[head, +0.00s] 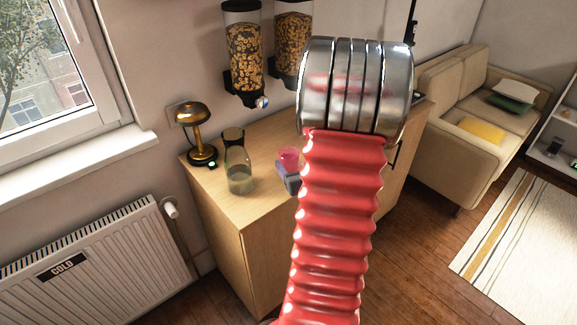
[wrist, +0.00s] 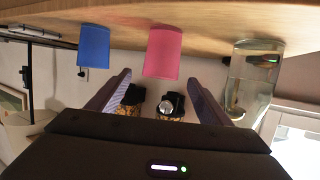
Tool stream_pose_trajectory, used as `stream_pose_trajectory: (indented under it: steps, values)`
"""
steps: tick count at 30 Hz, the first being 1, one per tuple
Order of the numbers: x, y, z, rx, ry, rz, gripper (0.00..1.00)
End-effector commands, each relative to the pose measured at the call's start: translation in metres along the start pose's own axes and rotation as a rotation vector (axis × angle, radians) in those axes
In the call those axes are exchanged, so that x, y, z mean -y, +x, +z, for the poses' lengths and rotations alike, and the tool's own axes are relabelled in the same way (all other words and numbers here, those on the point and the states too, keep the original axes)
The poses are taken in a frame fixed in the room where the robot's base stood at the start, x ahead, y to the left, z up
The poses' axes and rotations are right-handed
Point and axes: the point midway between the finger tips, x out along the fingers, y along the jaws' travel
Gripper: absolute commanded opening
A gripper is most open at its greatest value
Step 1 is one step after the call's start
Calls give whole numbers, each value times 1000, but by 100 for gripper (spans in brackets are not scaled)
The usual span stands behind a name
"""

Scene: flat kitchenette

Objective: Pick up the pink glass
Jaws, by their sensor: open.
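The pink glass (head: 289,156) stands on the wooden cabinet top in the head view, partly hidden by my gripper and arm. In the wrist view, which is upside down, the pink glass (wrist: 163,52) shows in the middle, just ahead of the gap between my fingertips. My gripper (wrist: 160,78) is open and empty, with one finger to each side of the glass's line. I see no contact with the glass. In the head view only a grey-purple piece of my gripper (head: 287,178) shows beside the arm, close to the glass.
A blue glass (wrist: 93,46) stands left of the pink one in the wrist view. A clear carafe (head: 238,170) and a brass lamp (head: 195,120) stand left on the cabinet (head: 219,208). Two cereal dispensers (head: 243,55) hang on the wall above.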

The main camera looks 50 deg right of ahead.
Motion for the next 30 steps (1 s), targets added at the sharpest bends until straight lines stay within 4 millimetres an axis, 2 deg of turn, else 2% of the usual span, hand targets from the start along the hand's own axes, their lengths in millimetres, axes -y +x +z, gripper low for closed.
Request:
stream_pose_trajectory:
  steps: [6, 12, 25, 30]
  values:
    - [1, 32, 1, 1, 0, -1, 72]
    - [0, 53, 0, 0, -1, -1, 72]
    - [0, 58, 0, 0, 0, 0, 72]
    - [2, 73, 0, 1, -1, -1, 72]
